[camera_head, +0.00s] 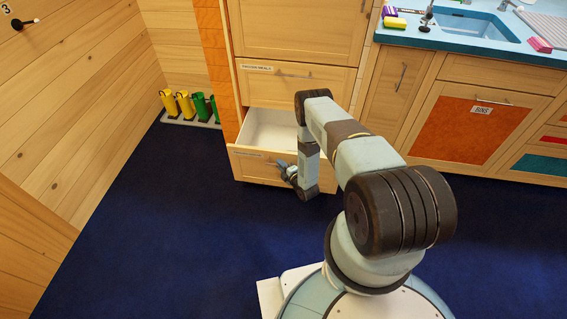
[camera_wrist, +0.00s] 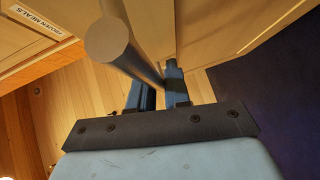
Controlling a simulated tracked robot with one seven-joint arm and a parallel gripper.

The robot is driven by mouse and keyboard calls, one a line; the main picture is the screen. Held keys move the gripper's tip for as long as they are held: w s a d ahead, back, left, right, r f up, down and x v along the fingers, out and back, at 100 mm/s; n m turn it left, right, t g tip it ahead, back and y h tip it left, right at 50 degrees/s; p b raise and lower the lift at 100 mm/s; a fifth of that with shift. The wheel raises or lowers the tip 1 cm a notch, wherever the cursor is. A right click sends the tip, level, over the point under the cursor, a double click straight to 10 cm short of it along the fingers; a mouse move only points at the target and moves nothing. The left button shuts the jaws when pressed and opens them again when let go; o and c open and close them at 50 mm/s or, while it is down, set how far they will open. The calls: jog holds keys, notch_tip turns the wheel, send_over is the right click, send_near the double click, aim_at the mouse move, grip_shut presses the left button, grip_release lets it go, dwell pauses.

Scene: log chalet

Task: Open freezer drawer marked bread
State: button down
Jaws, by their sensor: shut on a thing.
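The bottom freezer drawer (camera_head: 250,169) stands pulled out below the drawer above it, and its white inside shows from above. A small label on its front is too small to read. My gripper (camera_head: 286,171) is at the front of this drawer, on its handle. In the wrist view the round grey handle bar (camera_wrist: 112,45) runs down between the two fingers of my gripper (camera_wrist: 160,92), which are shut on it. My arm hides the right part of the drawer.
The shut drawer above (camera_head: 290,82) is labelled frozen meals. Yellow and green boots (camera_head: 184,104) stand on a tray by the left wall. Counter cabinets (camera_head: 470,125) stand at the right. The blue floor (camera_head: 170,220) in front of the drawer is clear.

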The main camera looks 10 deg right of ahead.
jog(key=shift+s+f, duration=0.2)
jog(key=shift+s, duration=0.75)
jog(key=c, duration=1.3)
grip_release()
jog(key=shift+a, duration=0.1)
jog(key=shift+o, duration=0.5)
jog(key=shift+w+a+r, duration=0.1)
jog(key=shift+w, duration=0.05)
jog(key=v, duration=1.4)
